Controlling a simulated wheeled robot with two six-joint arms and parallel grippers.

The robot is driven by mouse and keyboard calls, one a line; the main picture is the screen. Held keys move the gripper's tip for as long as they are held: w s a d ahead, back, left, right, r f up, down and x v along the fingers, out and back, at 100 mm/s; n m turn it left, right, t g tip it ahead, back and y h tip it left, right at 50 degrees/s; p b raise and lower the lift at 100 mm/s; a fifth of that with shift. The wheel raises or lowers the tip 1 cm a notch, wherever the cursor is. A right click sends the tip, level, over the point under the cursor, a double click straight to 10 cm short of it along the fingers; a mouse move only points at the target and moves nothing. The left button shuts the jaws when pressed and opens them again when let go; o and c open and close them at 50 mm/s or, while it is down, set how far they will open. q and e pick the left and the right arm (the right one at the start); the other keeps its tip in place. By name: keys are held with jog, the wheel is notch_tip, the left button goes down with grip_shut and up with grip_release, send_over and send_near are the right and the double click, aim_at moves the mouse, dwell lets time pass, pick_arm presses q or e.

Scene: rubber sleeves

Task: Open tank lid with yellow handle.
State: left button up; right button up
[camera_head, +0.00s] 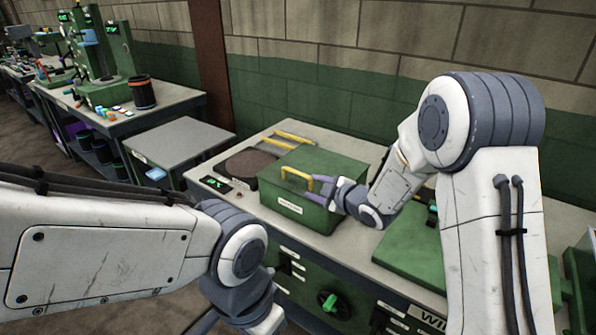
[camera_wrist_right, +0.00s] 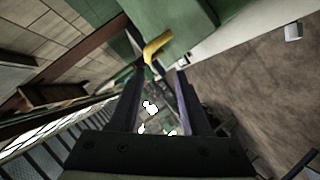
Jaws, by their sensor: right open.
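The green tank (camera_head: 290,208) stands on the workbench, with its green lid (camera_head: 335,172) lying flat on top. The yellow handle (camera_head: 297,177) sits at the lid's front left edge; in the right wrist view the handle (camera_wrist_right: 157,47) shows just beyond the fingertips, between their lines. My right gripper (camera_head: 322,197) is open and empty, beside the tank's front and close to the handle. Its two fingers (camera_wrist_right: 155,82) are apart in the wrist view. I cannot tell whether a finger touches the handle.
A dark round plate (camera_head: 248,163), yellow bars (camera_head: 296,138) and a small display (camera_head: 215,184) are left of and behind the tank. A green panel (camera_head: 408,240) lies to the right. A wall stands close behind the workbench (camera_head: 345,243).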

aim_at(301, 175)
jog(key=shift+w+d+f+n+t+y, duration=0.1)
jog(key=shift+w+d+n+t+y, duration=0.3)
jog(key=shift+w+d+n+y, duration=0.3)
jog(key=shift+w+a, duration=0.1)
jog(key=shift+y, duration=0.3)
jog(key=p+x, duration=0.2)
jog(key=x, duration=0.7)
jog(key=shift+p, duration=0.4)
jog(key=shift+w+a, duration=0.4)
jog(key=shift+w, duration=0.15)
grip_shut()
